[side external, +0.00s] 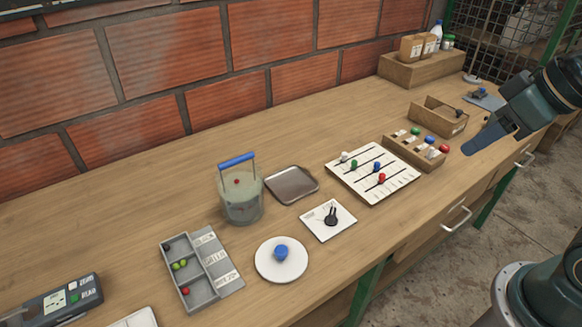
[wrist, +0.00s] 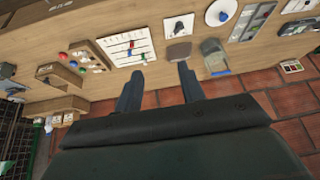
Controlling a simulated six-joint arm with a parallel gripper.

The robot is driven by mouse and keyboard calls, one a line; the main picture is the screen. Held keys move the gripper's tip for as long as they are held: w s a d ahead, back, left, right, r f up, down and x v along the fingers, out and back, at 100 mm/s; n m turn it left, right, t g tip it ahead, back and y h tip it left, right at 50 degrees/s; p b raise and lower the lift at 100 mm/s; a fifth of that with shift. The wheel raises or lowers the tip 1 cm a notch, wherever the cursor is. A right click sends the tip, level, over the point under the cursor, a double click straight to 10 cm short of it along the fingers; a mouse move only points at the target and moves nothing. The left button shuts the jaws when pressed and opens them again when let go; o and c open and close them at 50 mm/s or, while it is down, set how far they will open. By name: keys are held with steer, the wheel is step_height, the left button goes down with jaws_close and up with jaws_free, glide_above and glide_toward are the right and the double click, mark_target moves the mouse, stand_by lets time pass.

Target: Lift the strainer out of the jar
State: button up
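The clear jar (side external: 228,208) stands upright on the bench, left of the middle in the side view, with greyish contents. The strainer's blue handle bar (side external: 237,160) sits above the jar's rim on thin uprights, and its lower part is inside the jar. A small red thing shows in the jar's upper part. The jar (wrist: 212,52) and the blue handle (wrist: 221,72) also show in the wrist view, right of my fingers. My gripper (side external: 472,147) is high at the right in the side view, far from the jar. In the wrist view my gripper (wrist: 160,68) is open and empty.
A grey tray (side external: 292,183) lies right of the jar. A compartment box (side external: 190,275) and a white plate (side external: 268,272) with a blue knob are in front. A slotted white board (side external: 395,190) with coloured knobs lies between my gripper and the jar. A brick wall stands behind.

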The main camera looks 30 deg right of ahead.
steer(key=w+a+f+n+y, duration=0.1)
steer(key=w+a+f+y, duration=0.3)
steer(key=w+a, duration=0.5)
steer(key=m+t+y, duration=0.5)
steer(key=m+y, duration=0.3)
steer(key=m, duration=0.4)
glide_toward(246, 159)
steer(key=v, duration=0.3)
steer(key=shift+a+r, duration=0.1)
steer(key=shift+a, duration=0.1)
steer(key=shift+w, duration=0.1)
steer(key=shift+x, duration=6.9)
